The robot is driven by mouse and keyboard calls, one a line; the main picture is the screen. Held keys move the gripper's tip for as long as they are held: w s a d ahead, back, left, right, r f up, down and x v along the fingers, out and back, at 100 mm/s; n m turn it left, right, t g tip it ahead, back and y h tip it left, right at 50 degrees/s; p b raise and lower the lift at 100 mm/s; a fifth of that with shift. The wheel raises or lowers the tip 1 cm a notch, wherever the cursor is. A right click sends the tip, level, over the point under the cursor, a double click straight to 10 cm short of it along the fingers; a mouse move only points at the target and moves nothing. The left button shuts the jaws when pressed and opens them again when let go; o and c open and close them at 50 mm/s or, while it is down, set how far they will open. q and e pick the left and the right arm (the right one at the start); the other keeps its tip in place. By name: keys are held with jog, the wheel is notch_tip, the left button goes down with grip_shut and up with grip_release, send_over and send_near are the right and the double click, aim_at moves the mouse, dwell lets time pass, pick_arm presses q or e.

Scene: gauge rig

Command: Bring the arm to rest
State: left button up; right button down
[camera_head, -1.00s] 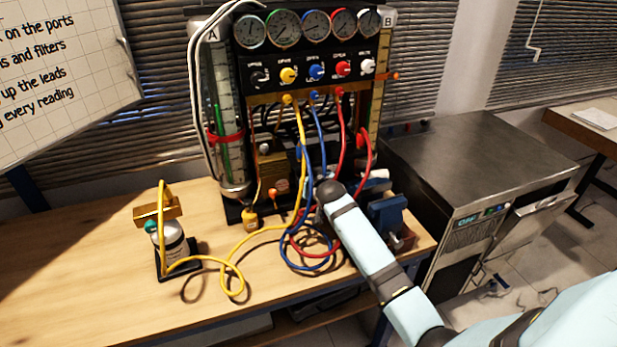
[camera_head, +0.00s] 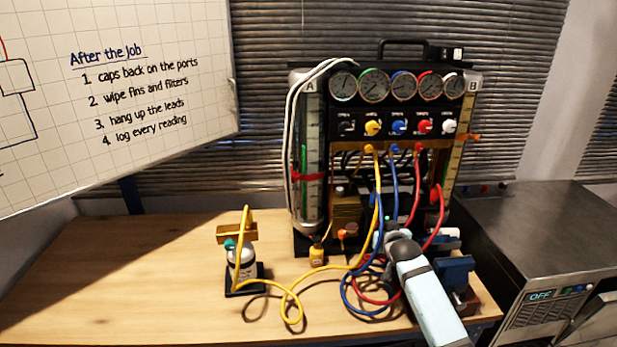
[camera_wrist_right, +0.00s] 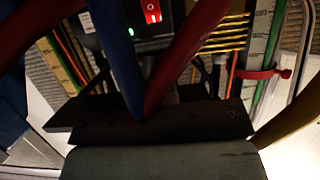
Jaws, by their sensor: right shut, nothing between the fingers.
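My right arm (camera_head: 430,300) comes in from the lower right of the head view and reaches over the bench to the front of the gauge rig. Its wrist end is beside the looped blue hose (camera_head: 379,215) and red hose (camera_head: 414,190). The fingertips are mostly hidden behind the wrist in that view. In the right wrist view my right gripper (camera_wrist_right: 155,122) shows as a dark block at the bottom, shut and empty. A red hose (camera_wrist_right: 185,55) and a blue hose (camera_wrist_right: 115,55) cross close to the camera there. My left gripper is not in view.
The gauge rig (camera_head: 385,105) stands at the back of the wooden bench (camera_head: 150,285). A small bottle (camera_head: 242,262) with a yellow hose (camera_head: 293,300) stands left of the arm. A blue vise-like block (camera_head: 455,272) is close on its right. A metal cabinet (camera_head: 540,230) stands right. The bench's left is clear.

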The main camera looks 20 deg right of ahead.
jog(key=s+a+f+n+g+y+p, duration=0.1)
jog(key=s+a+f+n+y+p, duration=0.1)
jog(key=s+a, duration=0.5)
jog(key=s+a+f+n+y+p, duration=0.1)
jog(key=s+a+f, duration=0.3)
jog(key=s, duration=1.5)
jog(key=s+a+f+n+g+y+p, duration=0.1)
jog(key=s+a+f+n+y+p, duration=0.1)
jog(key=s+a, duration=1)
jog(key=shift+s+a+f+n+g+y+p, duration=0.2)
jog(key=shift+s+f+n+g+y+p, duration=0.1)
jog(key=shift+s+f+y+p, duration=0.55)
jog(key=shift+w+f, duration=0.1)
